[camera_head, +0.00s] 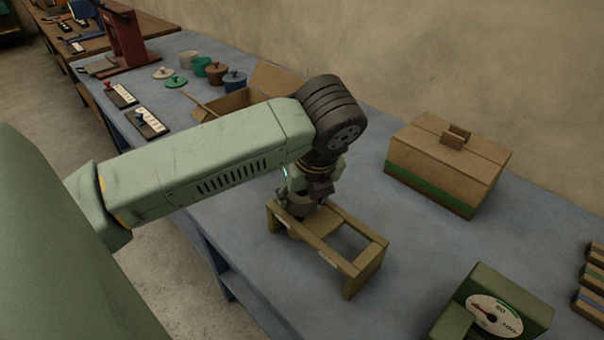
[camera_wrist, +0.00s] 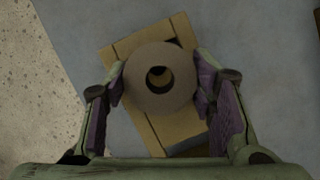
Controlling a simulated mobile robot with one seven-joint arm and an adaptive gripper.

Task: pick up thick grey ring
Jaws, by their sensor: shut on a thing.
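The thick grey ring (camera_wrist: 140,86) sits between my two fingers in the wrist view, its round hole facing the camera. My gripper (camera_wrist: 160,88) is shut on the ring from its left and right sides. In the head view my gripper (camera_head: 307,200) points down over the left end of a wooden frame stand (camera_head: 325,250), and the ring (camera_head: 300,206) is partly hidden by the fingers. The stand also shows below the ring in the wrist view (camera_wrist: 175,125). I cannot tell whether the ring touches the stand.
A cardboard box with a green band (camera_head: 440,160) stands to the right on the blue table (camera_head: 400,260). A green dial scale (camera_head: 490,310) is at the front right. An open cardboard box (camera_head: 235,100) and several small pots lie behind my arm. The table's front edge is close.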

